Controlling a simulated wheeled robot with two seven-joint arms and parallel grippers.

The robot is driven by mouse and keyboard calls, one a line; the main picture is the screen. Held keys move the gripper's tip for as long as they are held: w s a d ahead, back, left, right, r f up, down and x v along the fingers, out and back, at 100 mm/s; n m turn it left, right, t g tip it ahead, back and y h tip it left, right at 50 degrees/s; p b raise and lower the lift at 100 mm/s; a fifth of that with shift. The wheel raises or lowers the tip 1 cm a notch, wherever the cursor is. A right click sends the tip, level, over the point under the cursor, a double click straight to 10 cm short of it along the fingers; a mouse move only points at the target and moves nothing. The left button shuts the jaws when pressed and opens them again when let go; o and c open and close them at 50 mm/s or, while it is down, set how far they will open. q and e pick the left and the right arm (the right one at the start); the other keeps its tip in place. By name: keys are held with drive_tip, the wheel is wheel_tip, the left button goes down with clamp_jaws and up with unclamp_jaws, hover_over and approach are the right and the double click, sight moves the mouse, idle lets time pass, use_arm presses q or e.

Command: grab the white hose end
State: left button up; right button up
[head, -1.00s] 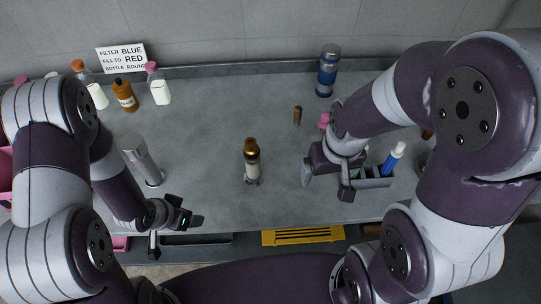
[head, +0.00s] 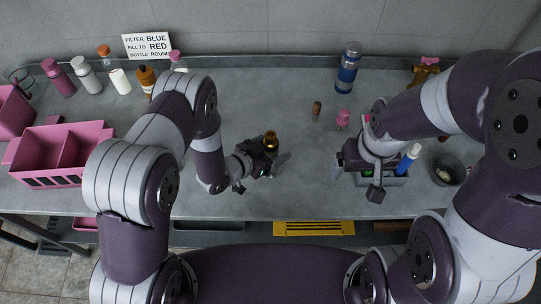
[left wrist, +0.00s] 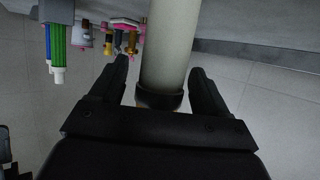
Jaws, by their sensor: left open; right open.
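A pale, whitish cylinder with a gold top (head: 271,138) stands near the middle of the table. In the left wrist view the pale cylinder (left wrist: 170,45) lies between my fingers, with a dark ring at its lower end. I cannot tell for certain whether this is the white hose end. My left gripper (head: 264,168) is open around it, with gaps at both fingers (left wrist: 160,70). In the head view that gripper hides most of the cylinder's body. My right gripper (head: 357,184) is open at the front of a small grey holder (head: 395,182).
A white-tipped blue tube (head: 408,160) stands in the holder, with a dark bowl (head: 447,173) to its right. A pink divided bin (head: 60,153) is at left. Several bottles line the back left; a blue bottle (head: 348,68) stands at the back.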

use_arm(q)
drive_tip(key=shift+w+d+f, duration=0.25)
drive_tip(key=shift+w+d, duration=0.1)
drive_tip(key=shift+r, duration=0.1)
drive_tip(key=c, duration=1.2)
